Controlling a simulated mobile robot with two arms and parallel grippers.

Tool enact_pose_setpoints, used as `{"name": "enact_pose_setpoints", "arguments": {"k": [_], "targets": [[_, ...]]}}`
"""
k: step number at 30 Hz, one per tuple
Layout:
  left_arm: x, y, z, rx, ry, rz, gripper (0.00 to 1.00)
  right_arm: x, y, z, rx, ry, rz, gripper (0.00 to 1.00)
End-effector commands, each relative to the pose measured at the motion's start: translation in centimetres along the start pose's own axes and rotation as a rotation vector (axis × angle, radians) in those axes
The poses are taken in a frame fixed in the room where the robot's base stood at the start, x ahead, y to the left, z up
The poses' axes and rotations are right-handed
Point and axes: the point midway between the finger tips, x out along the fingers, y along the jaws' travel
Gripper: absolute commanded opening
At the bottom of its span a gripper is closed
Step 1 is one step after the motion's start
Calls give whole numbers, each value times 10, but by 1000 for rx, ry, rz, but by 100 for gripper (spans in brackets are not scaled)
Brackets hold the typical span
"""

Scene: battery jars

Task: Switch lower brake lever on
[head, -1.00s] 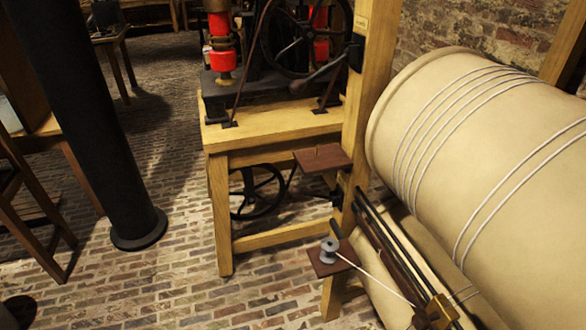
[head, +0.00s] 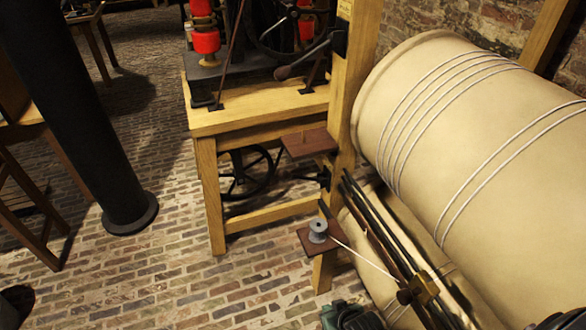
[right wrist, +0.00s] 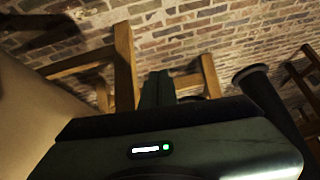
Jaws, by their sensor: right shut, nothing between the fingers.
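A dark lever with a rounded handle (head: 283,73) sticks out from the wooden post, above the table in the head view. Lower on the same post is a short dark rod (head: 325,209) beside the spool; I cannot tell for certain that it is the lower brake lever. My right gripper (right wrist: 157,88) is shut and empty, its green fingers together in the right wrist view. Part of my right arm shows at the bottom edge of the head view, below the spool and apart from both levers. My left gripper is not in view.
The large cream drum (head: 470,120) wound with cord fills the right side. A grey spool (head: 318,231) stands on a small brown shelf (head: 312,247) and its cord runs to a brass carriage (head: 421,288). A black column (head: 85,120) stands at left. Brick floor (head: 170,270) lies open between.

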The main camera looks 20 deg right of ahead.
Motion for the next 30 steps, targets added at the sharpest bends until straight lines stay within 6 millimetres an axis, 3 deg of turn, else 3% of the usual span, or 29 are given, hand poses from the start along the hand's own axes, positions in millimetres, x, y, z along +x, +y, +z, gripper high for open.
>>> {"name": "enact_pose_setpoints", "arguments": {"k": [1,6,9,12,15,18,30], "targets": [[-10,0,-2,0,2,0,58,-29,-5,-58,21,80,-15,0],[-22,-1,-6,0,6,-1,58,-118,-17,-207,112,341,-85,0],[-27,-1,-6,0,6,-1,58,-167,-22,-270,156,482,-134,0],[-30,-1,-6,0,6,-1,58,-206,-27,-309,184,579,-176,0],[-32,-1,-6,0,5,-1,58,-228,-30,-330,199,633,-200,0],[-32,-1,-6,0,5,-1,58,-236,-31,-336,204,651,-210,0],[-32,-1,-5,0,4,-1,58,-230,-32,-340,204,651,-209,0]]}}
